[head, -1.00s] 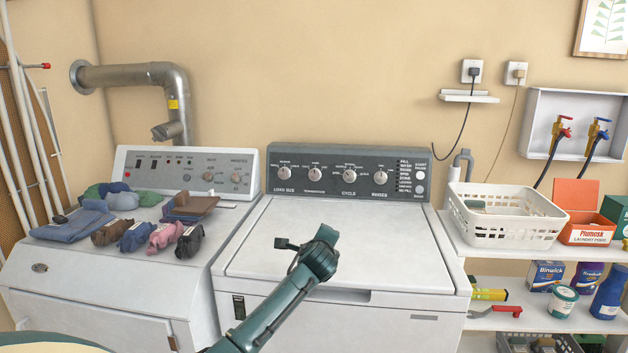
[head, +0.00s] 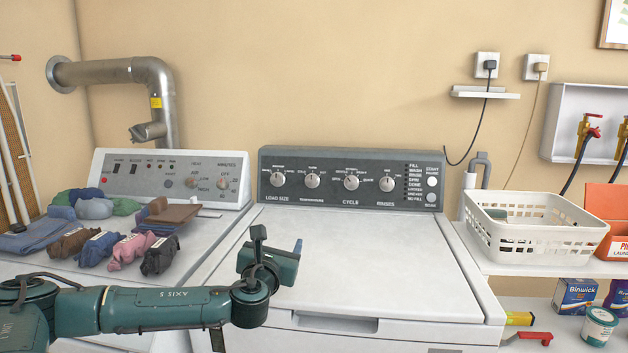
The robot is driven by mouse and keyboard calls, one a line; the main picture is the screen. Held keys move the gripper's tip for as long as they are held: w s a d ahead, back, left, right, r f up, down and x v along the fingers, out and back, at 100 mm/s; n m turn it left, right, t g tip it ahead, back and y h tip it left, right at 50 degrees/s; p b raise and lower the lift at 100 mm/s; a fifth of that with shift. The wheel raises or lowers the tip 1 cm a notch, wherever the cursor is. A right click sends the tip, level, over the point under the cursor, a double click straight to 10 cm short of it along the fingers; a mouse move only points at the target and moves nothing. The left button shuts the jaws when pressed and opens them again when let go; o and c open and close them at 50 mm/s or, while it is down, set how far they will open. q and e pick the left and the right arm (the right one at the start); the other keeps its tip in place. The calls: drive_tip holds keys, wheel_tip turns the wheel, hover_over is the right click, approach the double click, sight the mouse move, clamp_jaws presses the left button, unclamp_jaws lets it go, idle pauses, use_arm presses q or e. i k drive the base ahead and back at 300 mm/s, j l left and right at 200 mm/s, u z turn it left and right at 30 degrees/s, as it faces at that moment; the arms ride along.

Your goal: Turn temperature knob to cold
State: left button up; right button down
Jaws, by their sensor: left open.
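The temperature knob (head: 312,181) is a round silver dial on the dark control panel (head: 350,165) of the washer. It is second from the left, above the small temperature label; I cannot read which setting it points to. My left gripper (head: 279,243) is open and empty, raised above the front left part of the washer's closed white lid (head: 370,255). It is in front of and below the knob, apart from it. My right gripper is not in view.
Load size (head: 277,179), cycle (head: 351,182) and rinses (head: 386,184) knobs flank the temperature knob. The dryer (head: 215,222) at left bears folded and rolled clothes. A white basket (head: 535,242) stands on the right shelf. Above the lid is free room.

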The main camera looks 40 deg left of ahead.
sight(312, 179)
drive_tip(key=i+j, duration=0.75)
drive_tip(key=i, duration=0.15)
